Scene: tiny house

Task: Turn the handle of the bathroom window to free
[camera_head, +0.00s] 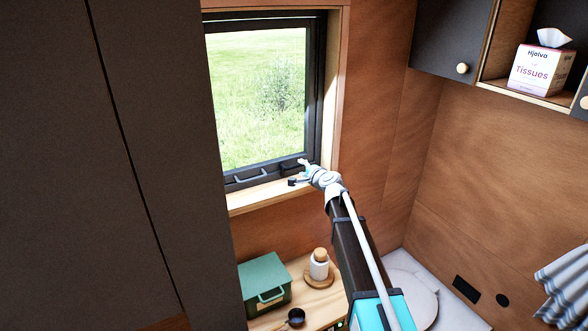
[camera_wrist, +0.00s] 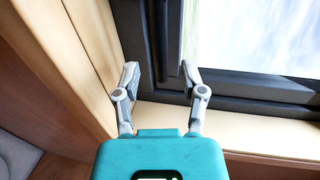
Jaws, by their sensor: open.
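The bathroom window (camera_head: 262,95) has a black frame and a clear pane, and appears shut. Dark raised parts (camera_head: 252,176) run along its lower frame; I cannot tell which of them is the handle. My gripper (camera_head: 298,172) is at the lower right corner of the window, just above the sill. In the wrist view my gripper (camera_wrist: 158,74) is open, with its two grey fingers apart and nothing held. A dark upright part of the window frame (camera_wrist: 162,45) shows beyond and between the fingers. No handle stands out clearly there.
A wooden sill (camera_head: 262,194) runs below the window. Below it, a green box (camera_head: 264,284) and a small jar (camera_head: 319,265) stand on a counter. A tall dark cabinet (camera_head: 110,160) fills the left. A shelf with a tissue box (camera_head: 541,72) is at upper right.

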